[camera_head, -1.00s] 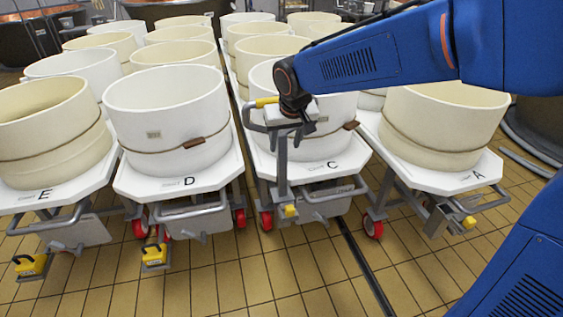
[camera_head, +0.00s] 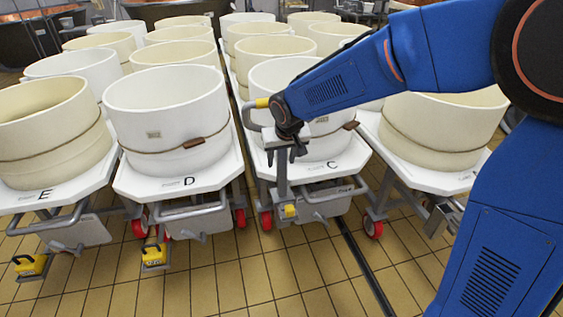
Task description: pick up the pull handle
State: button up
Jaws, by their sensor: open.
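My blue arm reaches in from the right. My gripper (camera_head: 285,152) is open, just right of and below the yellow grip, in front of the upright bar. My wrist hides the right end of the grip. The fingertips are small, and I cannot tell whether they touch the bar.
Cart D (camera_head: 185,182) with a white vat stands to the left, and cart E (camera_head: 42,192) further left. Another cart with a cream vat (camera_head: 435,140) is on the right, partly behind my arm. More vats stand behind. The tiled floor (camera_head: 220,280) in front is mostly clear.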

grip_shut()
jog(key=shift+r, duration=0.1)
jog(key=shift+r, duration=0.1)
notch_tip(320, 180, up, 20)
jog(key=shift+f, duration=0.1)
dwell(0.9)
jog(key=shift+d, duration=0.15)
